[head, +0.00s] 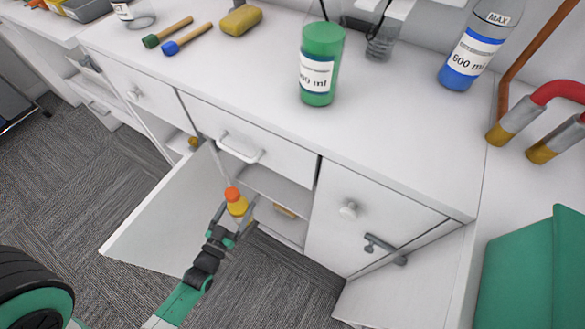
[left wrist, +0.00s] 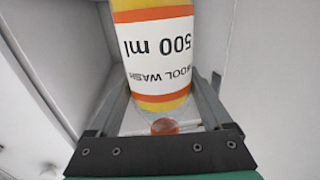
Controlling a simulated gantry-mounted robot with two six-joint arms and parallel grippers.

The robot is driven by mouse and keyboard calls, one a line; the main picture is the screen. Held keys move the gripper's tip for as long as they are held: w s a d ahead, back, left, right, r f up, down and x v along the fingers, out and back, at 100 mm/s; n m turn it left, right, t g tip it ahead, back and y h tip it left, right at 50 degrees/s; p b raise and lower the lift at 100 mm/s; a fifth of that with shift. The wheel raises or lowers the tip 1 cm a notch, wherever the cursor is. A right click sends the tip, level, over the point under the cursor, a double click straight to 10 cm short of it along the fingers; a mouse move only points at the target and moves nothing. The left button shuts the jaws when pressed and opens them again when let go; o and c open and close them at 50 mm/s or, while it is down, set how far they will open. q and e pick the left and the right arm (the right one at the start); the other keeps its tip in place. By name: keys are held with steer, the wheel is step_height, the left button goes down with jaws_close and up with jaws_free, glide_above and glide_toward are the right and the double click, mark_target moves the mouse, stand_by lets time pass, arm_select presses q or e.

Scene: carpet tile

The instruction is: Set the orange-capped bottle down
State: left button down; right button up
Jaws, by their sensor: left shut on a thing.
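The orange-capped bottle (head: 237,207) has a yellow body and an orange cap. It is upright in front of the open cupboard below the counter, beside the open door. My left gripper (head: 234,222) is shut on it. In the left wrist view the bottle (left wrist: 160,50) lies between the two fingers of my left gripper (left wrist: 162,88), with a white "500 ml" label showing and the orange cap near the palm. The bottle's base is cut off in that view. My right gripper is not in view.
The cupboard door (head: 165,215) stands open to the left; a shelf shows inside, with a small yellow-brown thing (head: 284,211). The white counter (head: 240,70) above holds a green bottle (head: 319,65), a blue bottle (head: 470,50), brushes and a sponge (head: 240,20).

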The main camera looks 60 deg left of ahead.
arm_select(q)
steer(key=shift+w, duration=0.1)
steer(key=f+b+x, duration=0.3)
steer(key=b+x, duration=0.5)
steer(key=x, duration=0.9)
steer(key=shift+w+a, duration=0.2)
steer(key=shift+w, duration=0.05)
jaws_free()
steer(key=shift+f, duration=0.35)
steer(key=shift+r, duration=0.1)
steer(key=p+v, duration=0.4)
steer(key=v, duration=0.8)
